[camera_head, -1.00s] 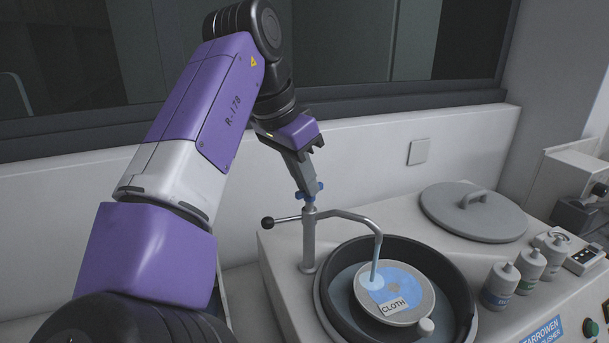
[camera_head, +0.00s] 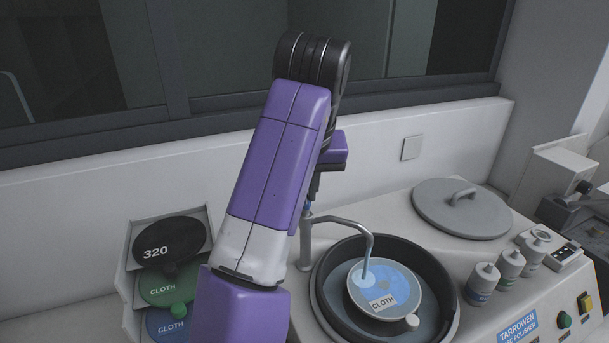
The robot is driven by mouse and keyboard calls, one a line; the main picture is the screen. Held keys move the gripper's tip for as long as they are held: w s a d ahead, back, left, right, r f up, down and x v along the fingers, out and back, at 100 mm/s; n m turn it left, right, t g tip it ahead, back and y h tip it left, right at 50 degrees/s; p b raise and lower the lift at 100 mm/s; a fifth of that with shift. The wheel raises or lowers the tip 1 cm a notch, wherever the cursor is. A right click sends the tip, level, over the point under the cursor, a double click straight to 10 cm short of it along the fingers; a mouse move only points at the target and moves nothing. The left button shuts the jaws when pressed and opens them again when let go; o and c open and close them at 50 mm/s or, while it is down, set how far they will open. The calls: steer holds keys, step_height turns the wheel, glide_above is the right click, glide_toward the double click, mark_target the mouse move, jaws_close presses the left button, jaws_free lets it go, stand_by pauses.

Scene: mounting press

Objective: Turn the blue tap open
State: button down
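The tap is a grey post with a curved spout (camera_head: 350,224) over the bowl of the polisher. A small piece of its blue handle (camera_head: 308,206) shows at the top of the post; the rest is hidden behind my purple arm. A pale blue stream, looking like water, runs from the spout onto the disc marked CLOTH (camera_head: 402,291). My gripper (camera_head: 314,187) is at the top of the post, close to the blue handle. Its fingers are mostly hidden by the arm, so I cannot tell whether they grip the handle.
The dark round bowl (camera_head: 447,300) is right of the post. A grey lid (camera_head: 462,208) lies behind it, with several bottles (camera_head: 510,265) to the right. A rack of discs (camera_head: 172,240) stands at left. A wall with a window ledge is behind.

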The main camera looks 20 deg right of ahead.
steer(key=shift+d+n+y+p, duration=0.15)
steer(key=shift+n+y+p, duration=0.45)
steer(key=shift+n, duration=1.1)
steer(key=c, duration=1.5)
jaws_free()
steer(key=v, duration=0.7)
steer(key=shift+s+r+b, duration=0.25)
steer(key=shift+r+b, duration=0.1)
steer(key=shift+b, duration=0.05)
steer(key=shift+s+d+f, duration=0.1)
